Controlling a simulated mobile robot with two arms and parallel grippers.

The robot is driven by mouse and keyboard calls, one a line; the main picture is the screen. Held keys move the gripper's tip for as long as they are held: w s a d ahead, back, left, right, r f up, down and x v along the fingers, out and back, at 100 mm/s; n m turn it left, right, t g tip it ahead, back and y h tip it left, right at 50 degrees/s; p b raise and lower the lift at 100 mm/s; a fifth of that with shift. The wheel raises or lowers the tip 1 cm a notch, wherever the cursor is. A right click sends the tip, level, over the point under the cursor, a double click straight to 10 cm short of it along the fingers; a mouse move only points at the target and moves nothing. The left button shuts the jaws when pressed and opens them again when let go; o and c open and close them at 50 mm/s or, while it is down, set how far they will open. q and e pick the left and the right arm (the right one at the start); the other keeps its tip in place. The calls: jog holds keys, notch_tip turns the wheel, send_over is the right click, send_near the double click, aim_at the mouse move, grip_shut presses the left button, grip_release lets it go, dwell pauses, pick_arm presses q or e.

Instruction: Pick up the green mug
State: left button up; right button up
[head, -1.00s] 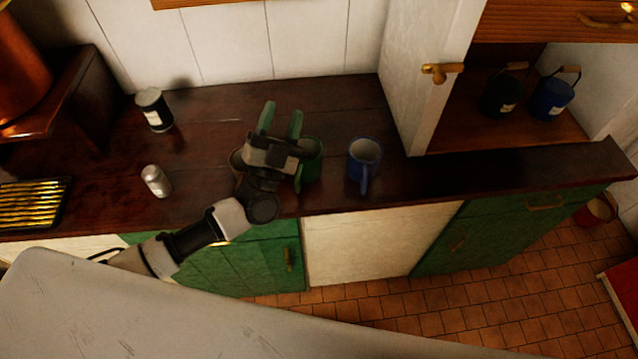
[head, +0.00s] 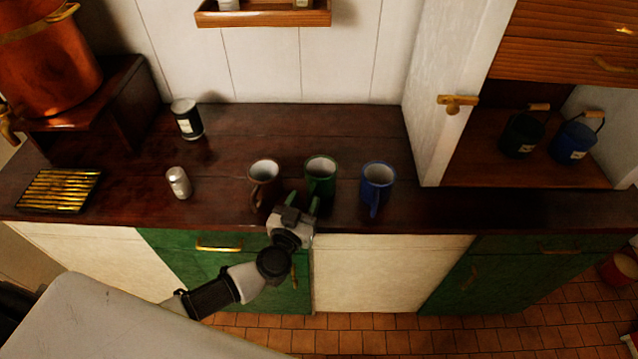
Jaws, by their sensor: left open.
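The green mug (head: 321,174) stands upright on the dark wooden counter, between a brown mug (head: 264,178) on its left and a blue mug (head: 377,183) on its right. My left gripper (head: 303,202) is at the counter's front edge, just in front of the green mug and a little to its left. Its green fingers are open and point toward the mugs. One finger overlaps the lower part of the green mug in the picture, and I cannot tell whether it touches. The mug's handle is not clearly seen. My right gripper is not in view.
A white-and-silver shaker (head: 178,183) and a dark canister (head: 187,119) stand left on the counter (head: 240,140). A brass grate (head: 60,190) lies farther left, below a copper pot (head: 50,65). A white cabinet wall (head: 440,110) rises at right. The counter behind the mugs is clear.

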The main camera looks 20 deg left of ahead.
aim_at(308, 195)
pick_arm(q)
jog(key=w, duration=0.4)
jog(key=shift+w+d+f, duration=0.15)
jog(key=shift+w, duration=0.05)
jog(key=shift+s, duration=0.1)
jog(key=shift+c, duration=0.6)
grip_shut()
